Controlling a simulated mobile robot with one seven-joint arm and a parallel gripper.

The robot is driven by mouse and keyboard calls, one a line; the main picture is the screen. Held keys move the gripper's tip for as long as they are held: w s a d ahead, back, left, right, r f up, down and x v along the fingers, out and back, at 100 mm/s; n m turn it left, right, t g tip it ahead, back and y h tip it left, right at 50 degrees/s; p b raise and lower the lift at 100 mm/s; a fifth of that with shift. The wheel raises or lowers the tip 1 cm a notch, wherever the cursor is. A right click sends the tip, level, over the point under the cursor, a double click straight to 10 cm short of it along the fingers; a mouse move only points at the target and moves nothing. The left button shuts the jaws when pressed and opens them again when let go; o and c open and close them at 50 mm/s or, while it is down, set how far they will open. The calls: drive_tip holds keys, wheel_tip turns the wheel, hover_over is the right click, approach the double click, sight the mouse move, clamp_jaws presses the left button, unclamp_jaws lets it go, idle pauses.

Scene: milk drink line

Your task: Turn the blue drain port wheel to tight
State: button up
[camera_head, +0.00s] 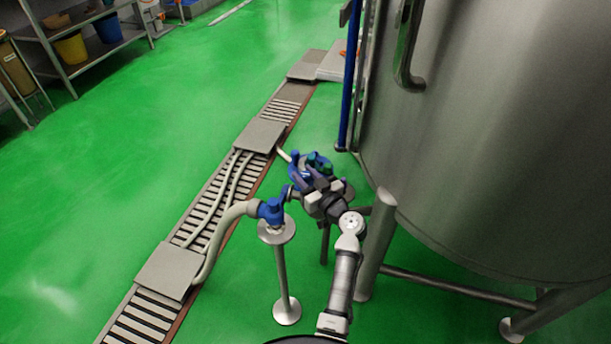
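A blue wheel (296,171), which looks like the drain port wheel, stands beside the large steel tank near the middle of the view. My gripper (314,176) is at the wheel, in front of it, and hides much of it. Dark finger-like parts overlap the wheel's rim. I cannot tell whether they touch it, or whether the gripper is open or shut. My arm (343,275) reaches up from the bottom edge. The wheel's turn position cannot be read.
The steel tank (490,130) fills the right side, with a leg (376,245) close to my arm. A blue valve (271,211) with a pale hose (222,232) sits on a stand (282,275) left of my gripper. A floor drain (205,205) runs diagonally. Green floor lies clear at left.

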drive_tip(key=c, duration=0.5)
drive_tip(key=shift+f+m+h, duration=0.1)
drive_tip(key=shift+m+h, duration=0.2)
drive_tip(key=shift+h, duration=0.1)
drive_tip(key=shift+a+m+t+h, duration=0.1)
drive_tip(key=shift+m+t+h, duration=0.75)
drive_tip(key=shift+h, duration=0.35)
drive_tip(key=m+h, duration=0.1)
drive_tip(key=m+t+h+p, duration=0.1)
drive_tip(key=shift+r+h+p, duration=0.25)
drive_tip(key=shift+h+p, duration=0.05)
drive_tip(key=shift+h, duration=0.1)
drive_tip(key=m+h+p, duration=0.1)
drive_tip(key=h+p, duration=0.1)
drive_tip(key=p, duration=0.3)
drive_tip(key=shift+w+r+m+h, duration=0.1)
drive_tip(key=shift+r+m+h, duration=0.05)
drive_tip(key=shift+m+h, duration=0.25)
drive_tip(key=p, duration=0.3)
drive_tip(key=shift+d+m+h, duration=0.25)
drive_tip(key=shift+h, duration=0.15)
drive_tip(key=h+p, duration=0.1)
drive_tip(key=p, duration=0.2)
drive_tip(key=shift+m, duration=0.3)
drive_tip(key=shift+f+h+p, duration=0.3)
drive_tip(key=shift+f+p, duration=0.05)
drive_tip(key=shift+p, duration=0.5)
